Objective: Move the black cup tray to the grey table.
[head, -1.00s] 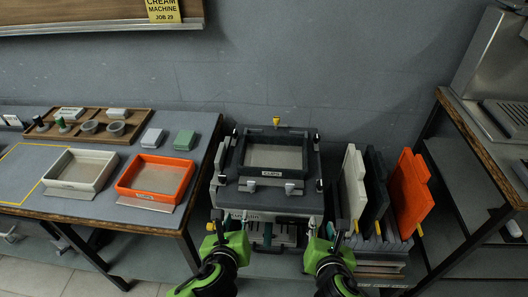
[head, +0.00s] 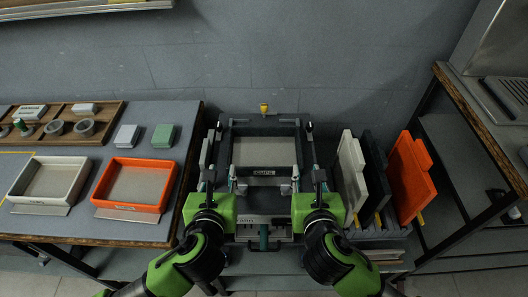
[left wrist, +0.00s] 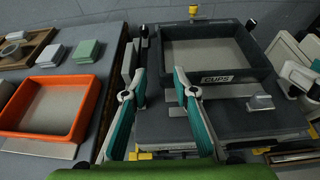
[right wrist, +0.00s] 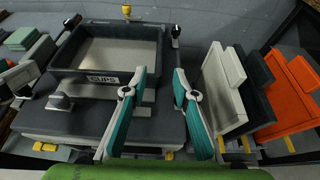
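The black cup tray (head: 265,151), labelled CUPS, sits on the machine (head: 264,219) in the middle. It also shows in the left wrist view (left wrist: 212,76) and the right wrist view (right wrist: 106,78). My left gripper (left wrist: 152,72) is open and empty, just in front of the tray's left front corner. My right gripper (right wrist: 161,74) is open and empty, in front of the tray's right front corner. Neither gripper visibly touches the tray.
A white tray (head: 50,180) and an orange tray (head: 137,184) stand on the grey table. A wooden organiser (head: 66,124) and two small blocks lie behind them. White, black and orange panels (head: 412,177) stand upright right of the machine.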

